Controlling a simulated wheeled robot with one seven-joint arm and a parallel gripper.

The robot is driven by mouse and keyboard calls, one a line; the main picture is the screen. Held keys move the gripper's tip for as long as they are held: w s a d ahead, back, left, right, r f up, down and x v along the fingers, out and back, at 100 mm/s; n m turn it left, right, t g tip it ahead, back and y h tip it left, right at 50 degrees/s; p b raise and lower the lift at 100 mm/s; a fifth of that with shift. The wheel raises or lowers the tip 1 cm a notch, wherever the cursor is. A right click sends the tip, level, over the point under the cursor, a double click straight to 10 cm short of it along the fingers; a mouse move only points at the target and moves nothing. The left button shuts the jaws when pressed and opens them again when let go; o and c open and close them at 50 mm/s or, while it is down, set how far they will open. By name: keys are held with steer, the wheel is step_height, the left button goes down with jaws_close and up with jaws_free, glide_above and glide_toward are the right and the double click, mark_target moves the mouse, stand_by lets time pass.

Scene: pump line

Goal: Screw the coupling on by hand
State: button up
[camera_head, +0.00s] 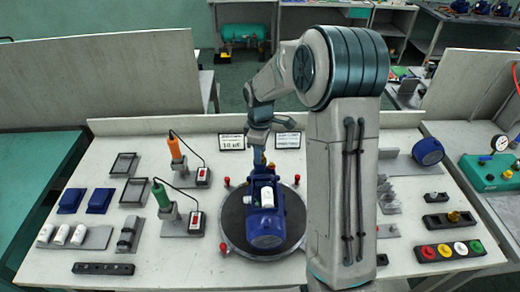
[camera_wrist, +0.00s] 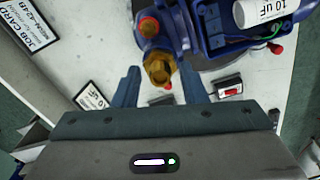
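The blue pump (camera_head: 267,226) sits on a dark round turntable, and its upper part also shows in the wrist view (camera_wrist: 195,45). My gripper (camera_head: 262,150) is over the pump's far end. In the wrist view, the two fingers of my gripper (camera_wrist: 159,70) stand either side of a brass hex coupling (camera_wrist: 158,68). The coupling lies against or very close to the pump body. Any gap between it and the fingertips is too small to judge. A second brass fitting (camera_head: 454,216) stands in a black block on the right of the table.
Red-topped posts (camera_head: 222,248) ring the turntable (camera_head: 240,247). Job cards (camera_head: 287,141) stand at the back. A block with coloured caps (camera_head: 447,250) is at right.

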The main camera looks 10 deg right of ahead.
steer(key=shift+r+n+p, duration=0.1)
steer(key=shift+n+p, duration=0.35)
steer(key=shift+n, duration=1.25)
steer(key=shift+n+p, duration=0.55)
steer(key=shift+n, duration=0.25)
steer(key=shift+n+p, duration=0.3)
steer(key=shift+n, duration=0.6)
